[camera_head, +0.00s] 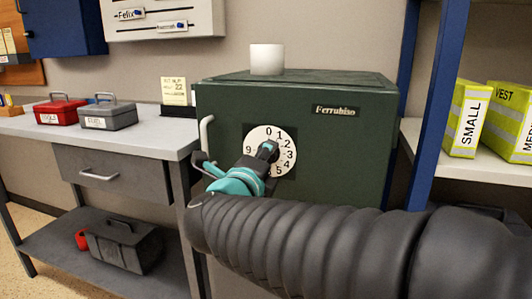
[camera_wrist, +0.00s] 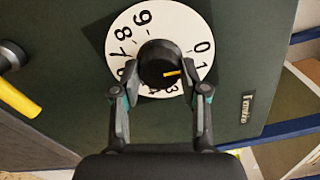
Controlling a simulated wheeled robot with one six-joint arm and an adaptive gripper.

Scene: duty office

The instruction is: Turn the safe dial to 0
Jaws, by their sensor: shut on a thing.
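The dark green safe (camera_head: 340,140) has a white round dial (camera_head: 254,134) on its front. Around the dial run black numbers, with 0 at the top in the head view and toward the right in the wrist view. My gripper (camera_wrist: 160,85) is shut on the dial's black knob (camera_wrist: 157,58), with one finger on each side. A yellow mark on the knob points right in the wrist view, roughly the direction of 0. I cannot tell its exact reading. In the head view my gripper (camera_head: 266,154) and arm hide the dial's lower left.
A white cylinder (camera_head: 267,59) stands on the safe. A lever with a yellow grip (camera_wrist: 18,98) is left of the dial in the wrist view. A grey desk (camera_head: 140,137) stands left; a blue shelf post (camera_head: 432,110) rises close on the right.

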